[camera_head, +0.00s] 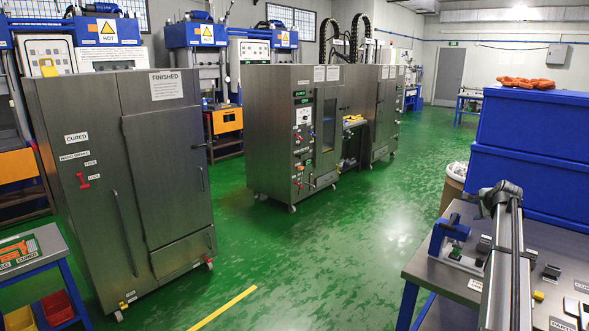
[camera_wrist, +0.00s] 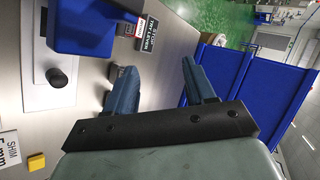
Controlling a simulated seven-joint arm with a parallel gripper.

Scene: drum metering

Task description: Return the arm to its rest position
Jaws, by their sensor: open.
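My gripper (camera_wrist: 160,68) shows in the wrist view with its two blue-grey fingers spread apart and nothing held between them. It is above the grey bench (camera_wrist: 95,125). A blue device (camera_wrist: 85,25) on a pale plate with a black knob (camera_wrist: 57,78) lies to the left of the fingers. A small grey-brown thing shows at the left fingertip; I cannot tell whether they touch. In the head view the blue device (camera_head: 452,232) stands on the bench at the right, and I cannot make out my fingers there.
Large blue crates (camera_head: 530,125) stand behind the bench; they also show right of the fingers in the wrist view (camera_wrist: 275,90). A yellow block (camera_wrist: 36,161) lies by a shim label. Grey cabinets (camera_head: 120,180) stand at left and centre. The green floor (camera_head: 330,240) between is open.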

